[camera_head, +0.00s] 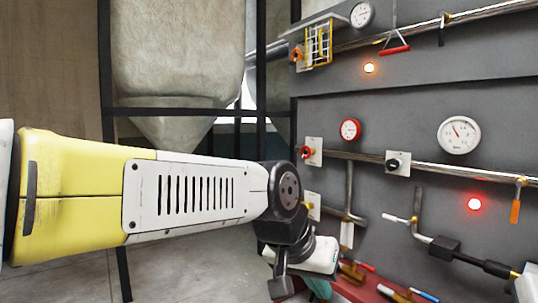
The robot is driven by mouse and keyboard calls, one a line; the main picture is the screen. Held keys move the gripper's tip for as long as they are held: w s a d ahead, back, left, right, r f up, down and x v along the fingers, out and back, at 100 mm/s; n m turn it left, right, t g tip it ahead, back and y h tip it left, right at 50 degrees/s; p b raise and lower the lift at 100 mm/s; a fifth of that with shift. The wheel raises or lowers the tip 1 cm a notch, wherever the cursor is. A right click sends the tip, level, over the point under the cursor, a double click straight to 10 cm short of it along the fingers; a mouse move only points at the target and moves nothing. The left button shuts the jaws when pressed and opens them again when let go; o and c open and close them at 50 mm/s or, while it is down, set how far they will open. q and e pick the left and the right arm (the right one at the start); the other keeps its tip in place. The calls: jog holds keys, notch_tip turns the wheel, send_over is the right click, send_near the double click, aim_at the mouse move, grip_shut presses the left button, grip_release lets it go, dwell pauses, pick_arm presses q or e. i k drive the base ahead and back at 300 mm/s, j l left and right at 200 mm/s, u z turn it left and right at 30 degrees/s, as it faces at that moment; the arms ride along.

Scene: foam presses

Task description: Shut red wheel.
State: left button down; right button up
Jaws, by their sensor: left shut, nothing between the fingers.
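A small red wheel (306,152) sits on a white plate on the grey panel, left of centre of the panel, seen nearly edge-on. A second, orange-red knob (297,55) is higher up at the panel's left edge. My left arm reaches in from the left, and its gripper (319,288) is low in front of the panel, below the red wheel and apart from it. The gripper is shut and empty, with its fingertips partly cut off by the bottom edge.
A red-rimmed gauge (350,130) is right of the wheel. A black knob (393,163) sits on the pipe. A red ledge (352,284) with valve handles juts out at the bottom. A yellow cage (319,46) is above. A black frame post (261,80) stands left of the panel.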

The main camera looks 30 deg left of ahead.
aim_at(308, 151)
jog(key=u, duration=0.75)
jog(key=i+j+z, duration=0.15)
jog(key=i+j, duration=0.45)
jog(key=j, duration=0.1)
